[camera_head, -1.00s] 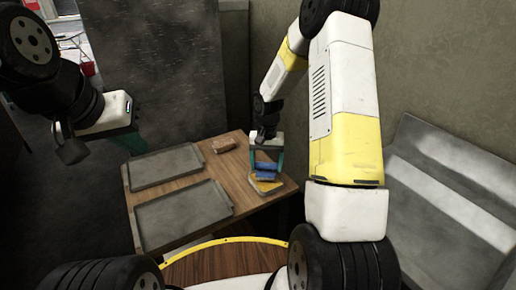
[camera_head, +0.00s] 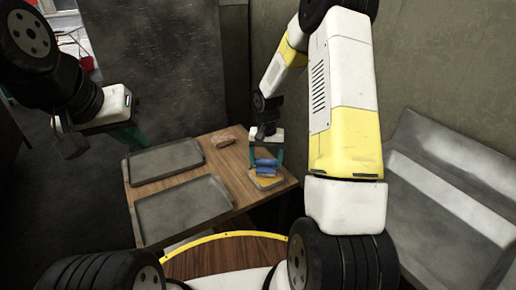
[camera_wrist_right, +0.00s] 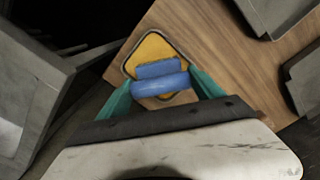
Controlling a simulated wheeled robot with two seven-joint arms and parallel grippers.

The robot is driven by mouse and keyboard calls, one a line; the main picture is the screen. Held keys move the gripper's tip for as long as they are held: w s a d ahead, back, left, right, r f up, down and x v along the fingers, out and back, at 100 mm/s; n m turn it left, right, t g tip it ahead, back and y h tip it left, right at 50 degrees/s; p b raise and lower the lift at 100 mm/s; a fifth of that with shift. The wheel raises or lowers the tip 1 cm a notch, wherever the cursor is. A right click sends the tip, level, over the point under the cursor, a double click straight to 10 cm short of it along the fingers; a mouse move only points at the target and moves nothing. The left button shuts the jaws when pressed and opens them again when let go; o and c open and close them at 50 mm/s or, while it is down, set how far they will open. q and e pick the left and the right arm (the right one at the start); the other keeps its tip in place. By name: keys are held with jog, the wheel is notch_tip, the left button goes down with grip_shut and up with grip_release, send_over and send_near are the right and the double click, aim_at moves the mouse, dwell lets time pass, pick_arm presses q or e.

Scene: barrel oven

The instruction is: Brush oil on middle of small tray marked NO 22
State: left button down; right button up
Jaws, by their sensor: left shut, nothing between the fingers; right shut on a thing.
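Two flat grey metal trays lie on the wooden table, a far one (camera_head: 165,159) and a near one (camera_head: 182,211). I cannot read a NO 22 mark on either. My right gripper (camera_head: 267,163) is shut on a blue brush-like thing (camera_wrist_right: 160,85), at the right end of the table. The blue thing is over a yellow square dish or pad (camera_head: 268,182), which also shows in the right wrist view (camera_wrist_right: 157,48); I cannot tell whether they touch. My left gripper (camera_head: 130,137) is shut and empty, left of the far tray.
A small brown block (camera_head: 227,138) lies at the table's back edge. The wooden table (camera_head: 230,165) has bare room between the trays and the yellow dish. A grey metal basin or bench (camera_head: 450,190) stands at the right. A dark panel (camera_head: 155,70) stands behind.

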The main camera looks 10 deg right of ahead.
aim_at(266, 160)
jog(key=shift+f, duration=0.5)
dwell(1.1)
jog(key=shift+r, duration=3.55)
